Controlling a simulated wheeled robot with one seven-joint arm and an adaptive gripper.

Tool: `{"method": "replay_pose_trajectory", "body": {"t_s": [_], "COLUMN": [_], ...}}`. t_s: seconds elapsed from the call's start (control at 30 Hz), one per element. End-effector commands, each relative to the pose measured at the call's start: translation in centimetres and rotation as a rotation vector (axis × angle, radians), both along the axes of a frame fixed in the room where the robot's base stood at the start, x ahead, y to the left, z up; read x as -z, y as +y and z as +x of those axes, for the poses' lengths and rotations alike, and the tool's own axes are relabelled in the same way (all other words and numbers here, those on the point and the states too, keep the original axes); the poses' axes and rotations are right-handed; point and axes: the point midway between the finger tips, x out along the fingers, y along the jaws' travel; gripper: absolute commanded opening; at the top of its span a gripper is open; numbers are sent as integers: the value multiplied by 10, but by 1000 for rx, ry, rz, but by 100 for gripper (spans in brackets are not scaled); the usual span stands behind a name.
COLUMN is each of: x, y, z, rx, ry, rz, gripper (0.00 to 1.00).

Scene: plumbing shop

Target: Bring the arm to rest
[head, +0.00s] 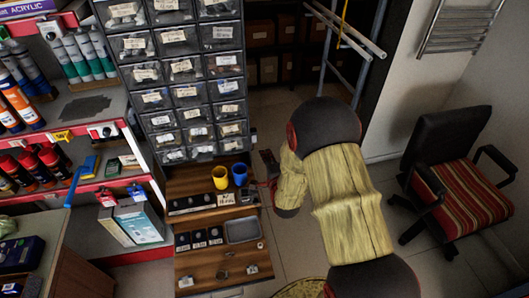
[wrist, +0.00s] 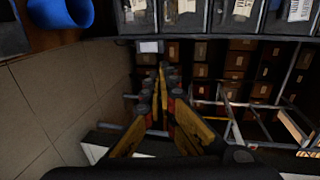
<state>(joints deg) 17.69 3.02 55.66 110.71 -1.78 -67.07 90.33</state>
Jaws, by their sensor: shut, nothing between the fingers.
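My arm (head: 345,205), with yellow-tan covers and dark joints, spans the right middle of the head view. My gripper (head: 268,163) is partly hidden by the arm, just right of the wooden shelf with the mugs. In the wrist view my gripper (wrist: 161,72) has its yellow and black fingers shut together at the tips, with nothing between them. The fingers point toward the far shelving and touch nothing that I can see.
A blue mug (head: 239,174) and a yellow mug (head: 220,177) stand on the wooden shelf; the blue mug (wrist: 60,12) is close at the wrist view's upper left. A drawer cabinet (head: 186,92) rises behind. A striped chair (head: 460,190) stands right. Some floor is clear.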

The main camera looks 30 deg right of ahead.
Motion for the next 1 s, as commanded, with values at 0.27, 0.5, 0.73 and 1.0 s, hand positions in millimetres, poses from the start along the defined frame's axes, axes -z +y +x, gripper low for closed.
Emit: {"method": "replay_pose_trajectory", "body": {"t_s": [0.27,0.5,0.73,1.0], "x": [0,0,29,115], "y": [0,0,2,22], "z": [0,0,-8,-80], "rx": [0,0,-44,-293], "ry": [0,1,151,699], "rz": [0,-2,-129,-359], "gripper": [0,0,0,0]}}
